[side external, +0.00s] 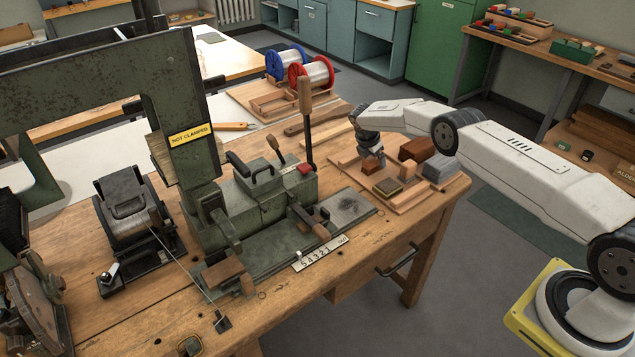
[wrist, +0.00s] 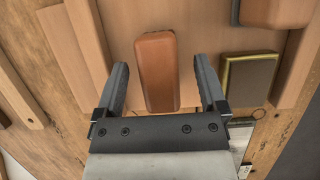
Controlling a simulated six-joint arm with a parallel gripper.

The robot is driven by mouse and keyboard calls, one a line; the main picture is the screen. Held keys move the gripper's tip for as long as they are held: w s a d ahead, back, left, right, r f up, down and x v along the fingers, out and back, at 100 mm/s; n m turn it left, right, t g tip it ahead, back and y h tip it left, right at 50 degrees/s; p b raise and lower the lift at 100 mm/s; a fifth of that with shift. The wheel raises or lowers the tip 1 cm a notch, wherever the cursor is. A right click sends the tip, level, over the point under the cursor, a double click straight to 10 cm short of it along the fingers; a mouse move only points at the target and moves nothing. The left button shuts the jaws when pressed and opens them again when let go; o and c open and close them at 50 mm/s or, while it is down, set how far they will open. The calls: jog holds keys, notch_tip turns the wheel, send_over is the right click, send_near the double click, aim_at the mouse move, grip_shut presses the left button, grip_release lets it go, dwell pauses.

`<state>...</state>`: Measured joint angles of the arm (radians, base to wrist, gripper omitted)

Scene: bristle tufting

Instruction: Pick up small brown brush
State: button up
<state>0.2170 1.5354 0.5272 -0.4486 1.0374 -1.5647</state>
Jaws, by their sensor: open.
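The small brown brush (wrist: 157,80) is a narrow, rounded, orange-brown block in the wrist view, lying lengthwise on a wooden tray (wrist: 215,40). My gripper (wrist: 160,62) is open, with one dark finger on each side of the brush and a visible gap on both sides. I cannot tell how high the fingertips are above the tray. In the side view my gripper (side external: 373,160) points down over the tray (side external: 412,203) at the right end of the bench. The brush is mostly hidden there, and its bristles cannot be seen.
A larger brown block (side external: 417,148), a grey block (side external: 439,168) and a brass-edged pad (side external: 388,186) sit close by on the tray. The pad also shows right of the gripper in the wrist view (wrist: 248,80). A green machine (side external: 255,205) stands to the left.

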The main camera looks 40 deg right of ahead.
aim_at(377, 159)
dwell(0.4)
grip_shut()
jog(key=shift+r, duration=0.25)
jog(key=shift+r, duration=1.5)
jog(key=shift+s+a+r, duration=0.25)
jog(key=shift+s+r, duration=0.55)
jog(key=shift+r, duration=0.1)
jog(key=s+a+r, duration=0.3)
jog(key=s+r, duration=0.4)
jog(key=s, duration=0.4)
jog(key=shift+s+a+r, duration=0.15)
jog(key=shift+s+r, duration=0.25)
